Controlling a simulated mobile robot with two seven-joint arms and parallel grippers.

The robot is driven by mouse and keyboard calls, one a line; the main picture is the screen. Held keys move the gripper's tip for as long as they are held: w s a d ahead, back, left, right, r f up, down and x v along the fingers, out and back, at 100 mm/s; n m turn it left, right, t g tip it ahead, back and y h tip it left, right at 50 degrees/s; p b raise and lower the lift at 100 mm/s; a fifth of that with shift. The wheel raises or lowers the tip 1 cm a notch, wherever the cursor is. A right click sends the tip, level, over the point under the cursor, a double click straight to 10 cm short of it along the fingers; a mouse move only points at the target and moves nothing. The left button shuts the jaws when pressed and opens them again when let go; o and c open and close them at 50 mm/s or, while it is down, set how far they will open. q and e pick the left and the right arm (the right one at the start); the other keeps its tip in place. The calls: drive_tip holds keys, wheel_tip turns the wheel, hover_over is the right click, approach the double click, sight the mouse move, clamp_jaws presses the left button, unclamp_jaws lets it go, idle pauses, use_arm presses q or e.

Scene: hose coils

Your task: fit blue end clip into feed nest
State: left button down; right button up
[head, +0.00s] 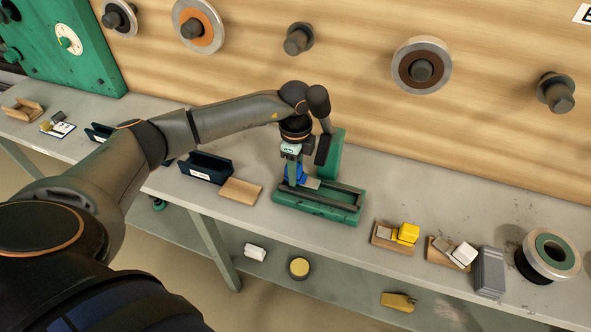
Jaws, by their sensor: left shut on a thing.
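My left gripper (295,177) reaches in from the left and points down over the green fixture on the bench. It is shut on the blue end clip (301,179), which shows only in part around the fingers. The clip is at the left rear end of the fixture's long dark channel. The feed nest seems to be part of this green fixture (318,210), but I cannot tell its exact outline. Whether the clip touches the fixture or hangs just above it cannot be told. My right gripper is not in view.
A wooden block (240,191) and a dark blue bin (207,167) stand left of the fixture. A yellow clip (407,233) on a wooden holder, a grey stack (489,272) and a coil (551,254) stand to the right. A wooden wall with spindles rises behind.

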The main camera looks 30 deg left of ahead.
use_arm(q)
drive_tip(key=shift+r, duration=0.1)
drive_tip(key=shift+r+p, duration=0.15)
drive_tip(key=shift+p, duration=0.2)
drive_tip(key=shift+s, duration=0.1)
drive_tip(key=shift+p, duration=0.35)
idle(1.3)
drive_tip(key=shift+f+b, duration=0.55)
drive_tip(key=shift+f, duration=0.3)
drive_tip(key=shift+r, duration=0.15)
drive_tip(key=shift+r+p, duration=0.35)
drive_tip(key=shift+p, duration=0.2)
drive_tip(key=shift+p, duration=0.4)
idle(1.4)
